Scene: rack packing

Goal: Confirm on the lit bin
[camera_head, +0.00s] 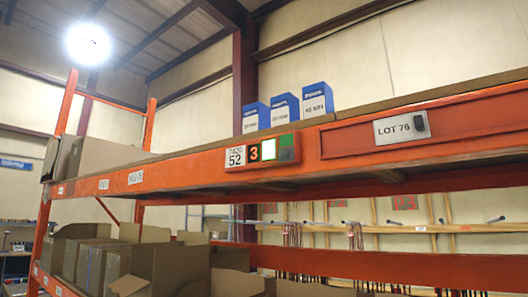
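A pick module (262,151) is fixed to the front of the orange upper shelf beam (200,166). Its white label reads 7420 over 52, and beside it a dark display shows an orange 3. A white lit square button (269,149) is right of the 3. A greenish panel with a darker part sits at its right end. Cardboard bins (100,265) stand on the level below, to the left. My gripper is not in view, and nothing touches the module.
Several blue-and-white boxes (285,109) stand above the beam. A LOT 76 plate (400,127) with a small dark device is on the beam at right. A lower orange beam (390,267) crosses the right side. Space before the module looks clear.

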